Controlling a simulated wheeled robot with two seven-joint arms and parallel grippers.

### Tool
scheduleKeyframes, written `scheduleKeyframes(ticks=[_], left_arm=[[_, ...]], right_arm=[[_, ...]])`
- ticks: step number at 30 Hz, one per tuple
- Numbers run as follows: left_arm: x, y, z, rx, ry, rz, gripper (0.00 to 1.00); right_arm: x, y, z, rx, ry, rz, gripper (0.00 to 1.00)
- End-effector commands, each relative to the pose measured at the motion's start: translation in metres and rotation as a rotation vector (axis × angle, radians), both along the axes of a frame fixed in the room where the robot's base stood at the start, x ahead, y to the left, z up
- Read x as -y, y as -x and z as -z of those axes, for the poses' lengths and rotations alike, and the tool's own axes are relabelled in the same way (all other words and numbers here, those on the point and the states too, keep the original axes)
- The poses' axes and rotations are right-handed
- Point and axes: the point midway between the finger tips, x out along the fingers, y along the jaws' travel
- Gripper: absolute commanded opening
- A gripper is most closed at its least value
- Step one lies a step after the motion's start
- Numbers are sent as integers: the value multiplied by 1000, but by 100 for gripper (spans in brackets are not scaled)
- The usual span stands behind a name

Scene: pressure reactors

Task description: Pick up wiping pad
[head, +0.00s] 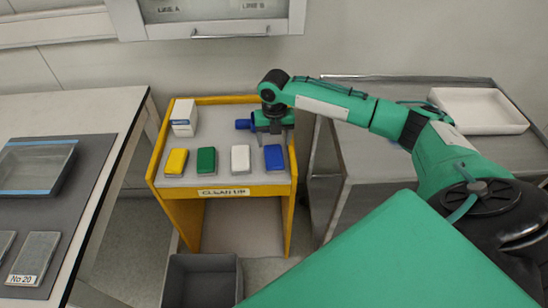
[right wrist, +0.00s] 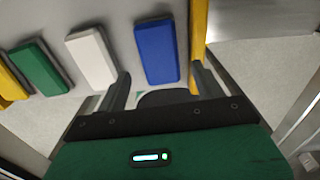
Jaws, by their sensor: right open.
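Several wiping pads lie in a row on the grey top of a yellow cart (head: 228,192): a yellow pad (head: 176,162), a green pad (head: 206,161), a white pad (head: 240,159) and a blue pad (head: 274,158). The right wrist view shows the blue pad (right wrist: 156,51), the white pad (right wrist: 91,57), the green pad (right wrist: 39,66) and part of the yellow one. My right gripper (right wrist: 161,74) is open and empty, its fingertips pointing toward the blue pad, which shows between them. In the head view it is just behind the blue pad. My left gripper is not in view.
A white box (head: 184,118) stands at the cart's back left. A grey bin (head: 202,280) is on the floor in front. A metal table with a white tray (head: 480,110) is at right. A bench with a glass-like tray (head: 37,166) is at left.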

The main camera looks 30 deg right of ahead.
Motion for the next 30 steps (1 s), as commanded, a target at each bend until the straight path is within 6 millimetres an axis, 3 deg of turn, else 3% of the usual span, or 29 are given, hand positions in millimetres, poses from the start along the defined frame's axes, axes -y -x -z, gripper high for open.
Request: scheduleKeyframes(ticks=[7, 15, 24, 29, 30], left_arm=[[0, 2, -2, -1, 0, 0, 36], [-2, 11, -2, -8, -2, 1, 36], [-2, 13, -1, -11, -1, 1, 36], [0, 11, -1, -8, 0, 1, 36], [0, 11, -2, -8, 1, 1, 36]], right_arm=[[-1, 2, 19, -3, 1, 0, 69], [-3, 3, 56, 0, 1, 0, 69], [-3, 3, 62, 0, 1, -1, 69], [-3, 3, 61, 1, 0, -1, 38], [-3, 3, 61, 1, 0, -1, 35]])
